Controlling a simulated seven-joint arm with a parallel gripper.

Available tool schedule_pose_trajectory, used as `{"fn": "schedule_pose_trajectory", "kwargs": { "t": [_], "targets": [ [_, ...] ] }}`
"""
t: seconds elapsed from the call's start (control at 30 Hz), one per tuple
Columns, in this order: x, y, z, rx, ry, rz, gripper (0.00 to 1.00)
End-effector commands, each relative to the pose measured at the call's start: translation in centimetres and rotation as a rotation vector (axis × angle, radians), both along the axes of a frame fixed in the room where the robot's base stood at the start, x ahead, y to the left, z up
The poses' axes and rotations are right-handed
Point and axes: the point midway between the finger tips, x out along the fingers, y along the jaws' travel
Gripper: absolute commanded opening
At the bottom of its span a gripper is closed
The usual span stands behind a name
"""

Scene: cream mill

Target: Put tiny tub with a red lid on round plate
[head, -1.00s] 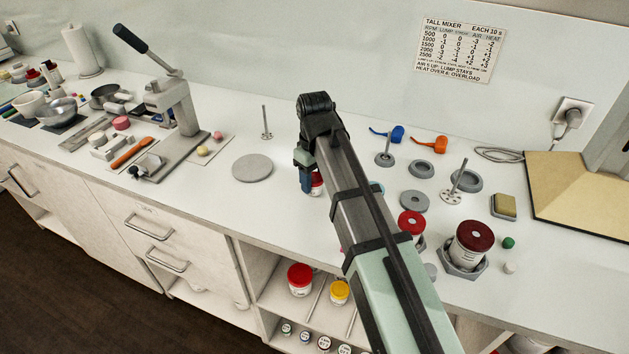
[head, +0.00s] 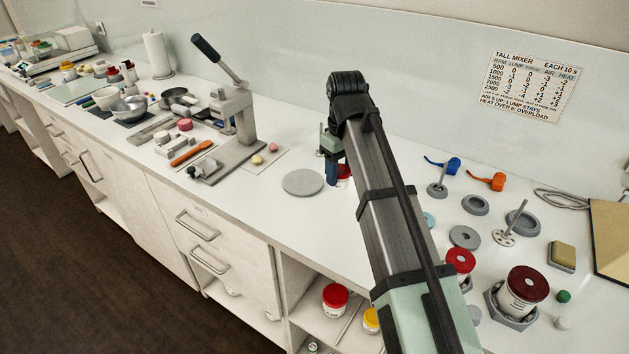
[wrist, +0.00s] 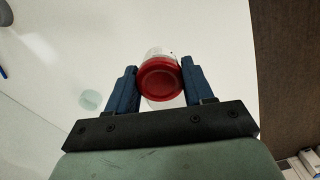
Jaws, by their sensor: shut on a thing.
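The tiny tub with a red lid (wrist: 160,78) is held between the two blue fingers of my gripper (wrist: 158,66), lid facing the wrist camera. In the head view the tub (head: 344,172) shows partly behind my gripper (head: 334,172) and arm. The round plate (head: 303,183), a flat grey disc, lies on the white counter just left of the tub. It looks empty. The tub is beside the plate, not over it; I cannot tell its exact height above the counter.
A press with a black lever (head: 228,100) stands left of the plate. A thin upright rod (head: 321,138) is close behind the gripper. Right of my arm are a red-lidded jar (head: 459,262), a dark-red-lidded jar (head: 522,292) and grey rings. The counter's front edge is near.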

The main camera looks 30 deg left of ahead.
Motion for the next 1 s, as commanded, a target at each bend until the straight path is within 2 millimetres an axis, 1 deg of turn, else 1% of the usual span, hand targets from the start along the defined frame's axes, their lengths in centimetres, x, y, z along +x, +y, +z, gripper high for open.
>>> {"fn": "schedule_pose_trajectory", "kwargs": {
  "t": [0.03, 0.1, 0.2, 0.3, 0.33, 0.4, 0.47, 0.57, 0.63, 0.77, 0.9, 1.0],
  "targets": [
    [0.4, 2.9, 0.3, -0.004, 0.005, 0.025, 0.22],
    [0.7, 5.8, 0.5, -0.009, 0.009, 0.051, 0.22],
    [1.4, 9.4, 0.9, -0.011, 0.01, 0.078, 0.22],
    [2.5, 12.1, 1.3, -0.009, 0.009, 0.096, 0.22],
    [3.1, 12.6, 1.4, -0.007, 0.007, 0.097, 0.22],
    [3.9, 13.5, 1.7, -0.004, 0.004, 0.101, 0.22],
    [4.4, 14.0, 1.9, -0.001, 0.001, 0.105, 0.22],
    [4.7, 14.3, 1.8, 0.004, -0.004, 0.113, 0.22],
    [4.7, 14.3, 1.3, 0.011, -0.011, 0.126, 0.22],
    [4.7, 14.2, -0.2, 0.01, -0.01, 0.13, 0.22],
    [4.6, 14.2, -2.5, 0.009, -0.01, 0.129, 0.22],
    [4.7, 14.2, -3.8, 0.01, -0.011, 0.129, 0.22]
  ]
}}
